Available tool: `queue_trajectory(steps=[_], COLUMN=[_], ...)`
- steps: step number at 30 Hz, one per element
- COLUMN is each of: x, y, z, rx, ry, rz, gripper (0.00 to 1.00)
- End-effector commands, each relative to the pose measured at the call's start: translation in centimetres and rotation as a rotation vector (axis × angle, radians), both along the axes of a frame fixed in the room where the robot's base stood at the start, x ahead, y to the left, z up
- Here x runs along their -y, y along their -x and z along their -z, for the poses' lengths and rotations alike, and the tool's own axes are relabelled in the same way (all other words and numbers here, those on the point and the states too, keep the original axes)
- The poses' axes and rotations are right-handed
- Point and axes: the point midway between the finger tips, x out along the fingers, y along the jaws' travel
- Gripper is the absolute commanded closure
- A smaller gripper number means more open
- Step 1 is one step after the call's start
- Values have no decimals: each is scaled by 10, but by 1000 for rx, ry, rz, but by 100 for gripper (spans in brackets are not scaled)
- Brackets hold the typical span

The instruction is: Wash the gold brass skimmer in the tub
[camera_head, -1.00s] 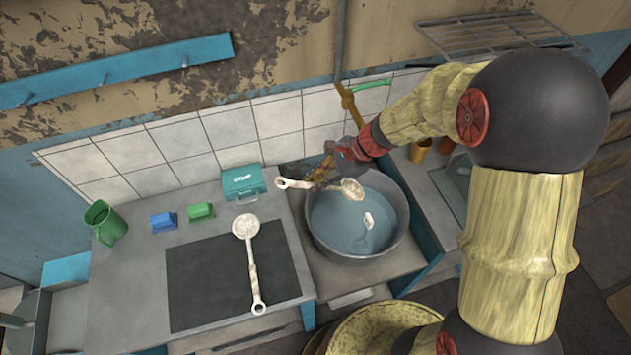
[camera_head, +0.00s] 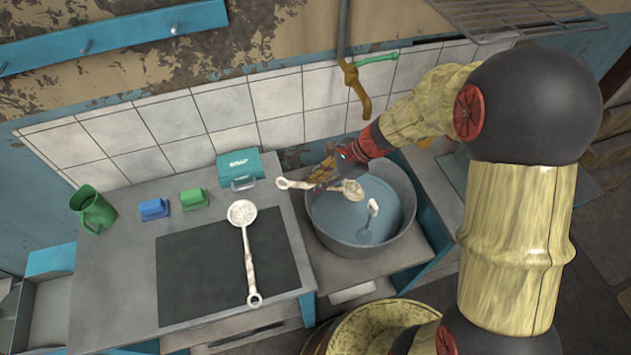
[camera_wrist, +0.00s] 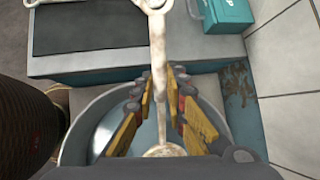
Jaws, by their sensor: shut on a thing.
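My gripper (camera_head: 325,178) is shut on the handle of a skimmer (camera_head: 296,185), pale and stained, with a gold-brown bowl (camera_head: 352,192). The skimmer is above the back left part of the round grey tub (camera_head: 345,247), bowl over the water and handle end past the left rim. In the wrist view the handle (camera_wrist: 158,60) passes between the yellow finger pads, and the bowl (camera_wrist: 165,151) is partly hidden near the gripper. The tub holds bluish water with a small white object (camera_head: 373,207) in it. I cannot tell whether the bowl touches the water.
A second, whitish skimmer (camera_head: 243,216) lies on the dark mat (camera_head: 198,272) left of the tub. A teal box (camera_head: 240,168), green block (camera_head: 194,199), blue block (camera_head: 153,209) and green jug (camera_head: 93,209) stand behind it. A brass tap (camera_head: 354,82) is on the wall above.

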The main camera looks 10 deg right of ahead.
Motion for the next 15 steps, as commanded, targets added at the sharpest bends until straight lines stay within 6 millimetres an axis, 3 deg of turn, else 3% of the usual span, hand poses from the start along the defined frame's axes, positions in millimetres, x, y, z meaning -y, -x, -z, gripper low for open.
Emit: queue_trajectory(steps=[15], x=[0], y=[0], z=[50], rx=[-1], ry=[0], rz=[-1], gripper=[100])
